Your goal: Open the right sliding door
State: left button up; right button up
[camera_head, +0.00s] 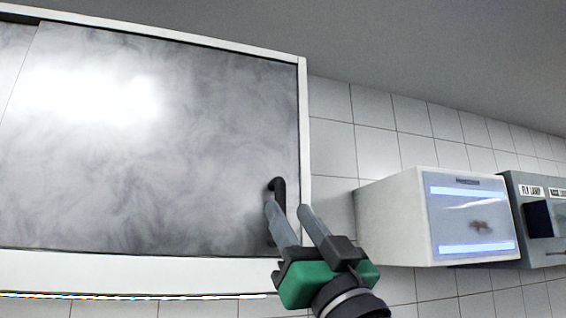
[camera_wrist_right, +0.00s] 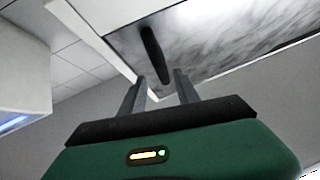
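The right sliding door (camera_head: 150,130) is a smoky grey panel in a white-framed wall cabinet. It covers most of the cabinet front in the head view. Its black bar handle (camera_head: 278,190) stands near the door's right edge, and the handle also shows in the right wrist view (camera_wrist_right: 155,55). My right gripper (camera_head: 287,207) is open, its two grey fingers pointing up at the handle's lower part. In the wrist view the handle lies ahead of the gap between the fingertips. I cannot tell whether a finger touches it. My left gripper is not in view.
A white fly-lamp box (camera_head: 395,220) with lit blue strips is mounted on the tiled wall right of the cabinet, close to my right gripper. A grey panel box (camera_head: 540,240) sits beyond it. The cabinet's white frame (camera_head: 304,130) borders the door on the right.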

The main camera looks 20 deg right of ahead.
aim_at(284, 204)
jog(key=p+x, duration=0.1)
jog(key=x, duration=0.2)
jog(key=shift+a+r+p, duration=0.2)
jog(key=shift+r+p, duration=0.15)
jog(key=shift+p, duration=0.05)
jog(key=shift+w+a, duration=0.3)
jog(key=shift+w, duration=0.05)
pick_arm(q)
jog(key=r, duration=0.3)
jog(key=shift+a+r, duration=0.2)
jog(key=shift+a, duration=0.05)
pick_arm(e)
jog(key=shift+s+d, duration=0.1)
jog(key=shift+d, duration=0.1)
jog(key=c, duration=0.4)
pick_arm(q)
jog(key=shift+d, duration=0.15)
pick_arm(e)
grip_shut()
